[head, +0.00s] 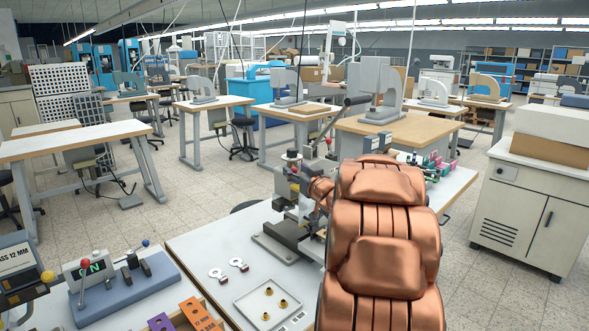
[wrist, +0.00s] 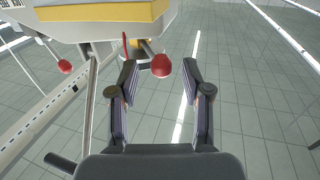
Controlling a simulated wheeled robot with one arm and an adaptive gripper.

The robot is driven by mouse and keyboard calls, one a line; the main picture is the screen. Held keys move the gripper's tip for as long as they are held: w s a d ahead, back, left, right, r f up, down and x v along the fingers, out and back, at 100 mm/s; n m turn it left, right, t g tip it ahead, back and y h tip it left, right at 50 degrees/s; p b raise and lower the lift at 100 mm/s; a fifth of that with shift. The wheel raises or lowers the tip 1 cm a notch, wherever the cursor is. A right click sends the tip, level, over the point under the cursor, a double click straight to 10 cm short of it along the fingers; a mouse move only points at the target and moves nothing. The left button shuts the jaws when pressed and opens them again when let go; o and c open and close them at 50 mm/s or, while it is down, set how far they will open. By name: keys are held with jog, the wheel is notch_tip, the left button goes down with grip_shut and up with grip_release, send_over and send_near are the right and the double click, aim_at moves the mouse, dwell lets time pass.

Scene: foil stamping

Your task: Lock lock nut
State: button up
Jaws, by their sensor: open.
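My gripper (wrist: 159,80) is open in the wrist view, with one dark finger on each side and nothing gripped. A red ball knob (wrist: 161,66) on a short dark lever shows between the fingertips; whether it lies between them or beyond them I cannot tell. The lever comes from under a white and yellow machine body (wrist: 100,14). In the head view a small press (head: 284,238) stands on the white table, partly hidden behind my copper arm. My gripper is not clear there. I cannot make out the lock nut with certainty in either view.
A second red knob (wrist: 65,67) sticks out at the left in the wrist view. On the table, a tray (head: 250,302) holds small brass parts, near two metal pieces (head: 238,264). A blue-grey control box (head: 125,287) stands at lower left. A cabinet (head: 530,205) stands at right.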

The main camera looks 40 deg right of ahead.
jog(key=shift+x, duration=1.05)
grip_shut()
